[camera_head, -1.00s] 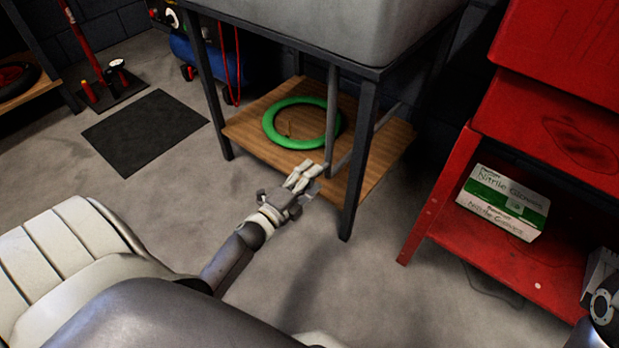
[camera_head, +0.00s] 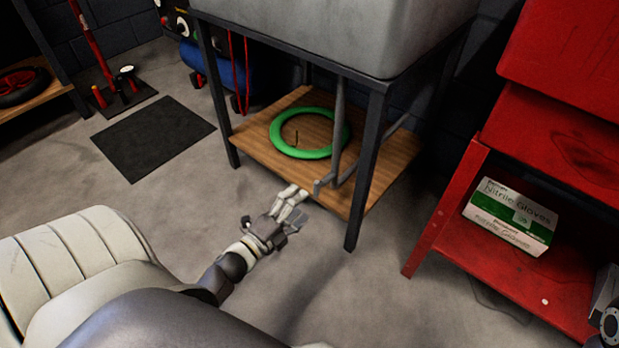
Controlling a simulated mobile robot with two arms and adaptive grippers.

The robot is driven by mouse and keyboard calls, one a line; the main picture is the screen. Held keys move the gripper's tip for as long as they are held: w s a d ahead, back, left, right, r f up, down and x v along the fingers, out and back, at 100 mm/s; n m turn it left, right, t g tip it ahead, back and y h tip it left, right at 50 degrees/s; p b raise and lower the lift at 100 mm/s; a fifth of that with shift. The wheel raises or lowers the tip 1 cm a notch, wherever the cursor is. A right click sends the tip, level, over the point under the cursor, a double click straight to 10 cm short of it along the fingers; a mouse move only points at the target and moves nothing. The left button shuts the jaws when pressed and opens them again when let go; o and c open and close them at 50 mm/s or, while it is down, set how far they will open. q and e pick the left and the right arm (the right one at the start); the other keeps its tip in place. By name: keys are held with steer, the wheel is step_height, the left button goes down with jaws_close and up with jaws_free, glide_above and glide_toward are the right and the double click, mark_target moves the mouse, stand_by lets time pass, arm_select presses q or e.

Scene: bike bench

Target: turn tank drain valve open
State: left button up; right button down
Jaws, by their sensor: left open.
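The grey tank (camera_head: 345,30) stands on a dark metal frame at the top. A grey drain pipe (camera_head: 339,125) hangs below it and bends at its lower end (camera_head: 322,186), over the shelf's front edge. I cannot make out a separate valve handle. My left gripper (camera_head: 295,199) is open and empty, just left of the pipe's lower end, with a small gap that is hard to judge. Part of my right arm shows at the right edge; its gripper is out of view.
A wooden shelf (camera_head: 262,140) under the tank carries a green ring (camera_head: 283,147). A frame leg (camera_head: 366,165) stands right of the pipe. A red cabinet (camera_head: 455,195) with a glove box (camera_head: 510,216) is at the right. A black mat (camera_head: 150,138) lies left. Floor in front is clear.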

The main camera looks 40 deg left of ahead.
arm_select(q)
steer(key=shift+s+a, duration=0.2)
steer(key=shift+s, duration=2.15)
